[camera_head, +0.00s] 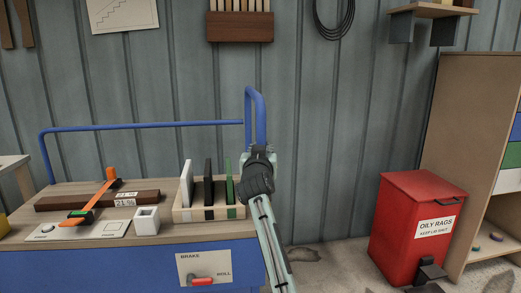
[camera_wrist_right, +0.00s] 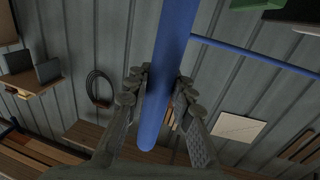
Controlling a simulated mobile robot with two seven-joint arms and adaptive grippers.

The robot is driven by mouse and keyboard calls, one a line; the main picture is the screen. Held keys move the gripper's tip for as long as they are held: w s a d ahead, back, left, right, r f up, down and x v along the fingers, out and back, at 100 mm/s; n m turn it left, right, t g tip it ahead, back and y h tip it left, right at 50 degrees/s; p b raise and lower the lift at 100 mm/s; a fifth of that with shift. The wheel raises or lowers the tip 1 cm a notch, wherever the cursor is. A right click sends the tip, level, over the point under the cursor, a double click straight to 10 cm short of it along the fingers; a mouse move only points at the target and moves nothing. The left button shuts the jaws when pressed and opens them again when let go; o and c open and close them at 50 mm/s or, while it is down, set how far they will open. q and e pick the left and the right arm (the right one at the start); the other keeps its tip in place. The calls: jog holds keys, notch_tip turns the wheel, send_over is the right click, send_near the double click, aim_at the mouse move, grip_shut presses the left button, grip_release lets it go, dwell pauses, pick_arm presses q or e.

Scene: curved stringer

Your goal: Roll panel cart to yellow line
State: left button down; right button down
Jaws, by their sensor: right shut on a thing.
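The panel cart (camera_head: 150,258) has a blue body, a wooden top and blue tube rails. Its upright blue handle (camera_head: 256,110) stands at the right end. My right gripper (camera_head: 259,155) is at the lower part of this handle; in the right wrist view its fingers (camera_wrist_right: 160,92) sit on both sides of the blue tube (camera_wrist_right: 172,50), shut on it. A plate (camera_head: 204,266) marked BRAKE and ROLL is on the cart's front, its red lever (camera_head: 202,281) lying roughly level, toward ROLL. My left gripper and the yellow line are not in view.
The cart top carries a dark brown bar (camera_head: 75,201), an orange clamp (camera_head: 98,190), a white square tube (camera_head: 147,220) and a rack (camera_head: 208,213) with upright panels. A red oily rags bin (camera_head: 410,220) and wooden shelving (camera_head: 462,130) stand right. Bare floor (camera_head: 335,262) lies between cart and bin.

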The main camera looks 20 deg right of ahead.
jog(key=shift+a+f, duration=0.2)
jog(key=shift+a, duration=0.05)
jog(key=c, duration=1.3)
grip_release()
jog(key=shift+a+r, duration=0.1)
jog(key=shift+a, duration=0.05)
jog(key=v, duration=0.7)
jog(key=shift+s, duration=0.15)
